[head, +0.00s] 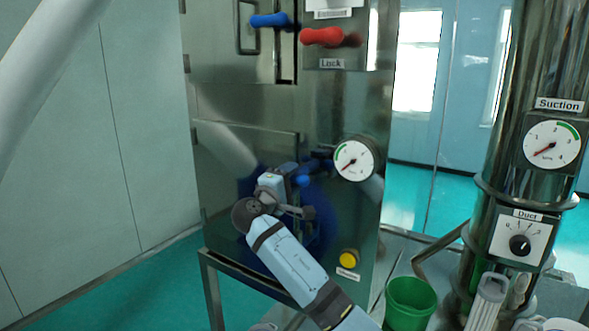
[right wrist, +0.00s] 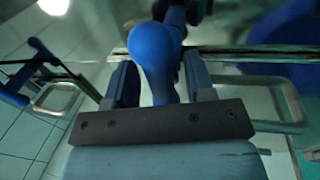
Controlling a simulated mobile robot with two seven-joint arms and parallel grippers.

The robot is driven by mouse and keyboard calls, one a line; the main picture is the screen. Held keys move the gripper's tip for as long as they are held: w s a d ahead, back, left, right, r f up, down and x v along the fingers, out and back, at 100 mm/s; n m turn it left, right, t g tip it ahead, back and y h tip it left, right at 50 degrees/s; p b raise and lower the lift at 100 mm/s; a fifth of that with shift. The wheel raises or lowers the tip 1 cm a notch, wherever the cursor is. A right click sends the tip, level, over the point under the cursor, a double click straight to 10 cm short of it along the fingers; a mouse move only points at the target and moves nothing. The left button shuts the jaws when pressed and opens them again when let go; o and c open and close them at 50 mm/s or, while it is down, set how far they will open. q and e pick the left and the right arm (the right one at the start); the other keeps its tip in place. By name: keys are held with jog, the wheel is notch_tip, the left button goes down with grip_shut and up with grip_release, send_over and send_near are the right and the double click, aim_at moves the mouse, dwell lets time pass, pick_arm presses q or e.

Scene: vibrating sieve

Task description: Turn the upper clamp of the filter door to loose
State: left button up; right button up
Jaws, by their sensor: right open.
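The filter door (head: 232,150) seems to be the lower door on the front of the steel cabinet. My right gripper (head: 288,178) is close to the door's right edge. A blue clamp knob (head: 303,181) shows beside it. In the right wrist view, a blue knob (right wrist: 157,62) on a blue stem lies between the two open fingers of my right gripper (right wrist: 160,85). I cannot see firm contact on both sides. I cannot tell for sure that this is the upper clamp, as my gripper hides part of the area. My left gripper is out of view.
Above are a blue knob (head: 270,20) and a red Lock handle (head: 322,36). A gauge (head: 355,160) is right of my gripper, with a yellow button (head: 348,259) below. A green bucket (head: 410,303) and a steel column (head: 490,190) stand at the right.

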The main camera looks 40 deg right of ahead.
jog(key=shift+x, duration=0.8)
jog(key=shift+w+d, duration=0.1)
jog(key=shift+d, duration=0.1)
jog(key=shift+c, duration=0.2)
jog(key=c, duration=0.7)
jog(key=shift+c, duration=0.2)
